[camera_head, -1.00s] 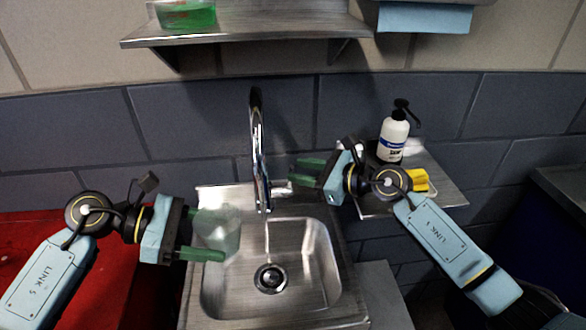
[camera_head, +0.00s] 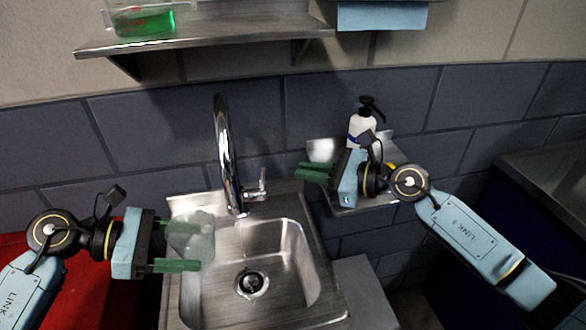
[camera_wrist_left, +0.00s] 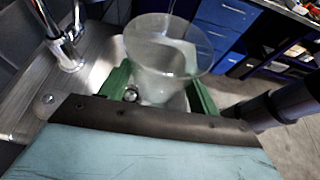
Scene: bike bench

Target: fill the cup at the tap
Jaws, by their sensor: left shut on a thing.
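The clear cup (camera_head: 192,236) is held upright between the green fingers of my left gripper (camera_head: 182,243), over the left side of the sink. In the left wrist view the cup (camera_wrist_left: 165,50) has its wide mouth up, and no liquid is clearly visible in it. The chrome tap (camera_head: 223,150) arches over the sink (camera_head: 300,265), and its spout end is to the right of the cup. A thin pale stream (camera_head: 242,240) seems to fall from the spout toward the drain. The tap lever (camera_head: 256,190) is beside the spout. My right gripper (camera_head: 312,172) is right of the lever, apart from it; its finger gap is unclear.
A pump bottle (camera_head: 361,128) stands on a small metal side shelf (camera_head: 325,150) behind my right gripper. A metal wall shelf (camera_head: 210,38) above holds a container of green liquid (camera_head: 145,20). A red surface (camera_head: 90,290) lies left of the sink.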

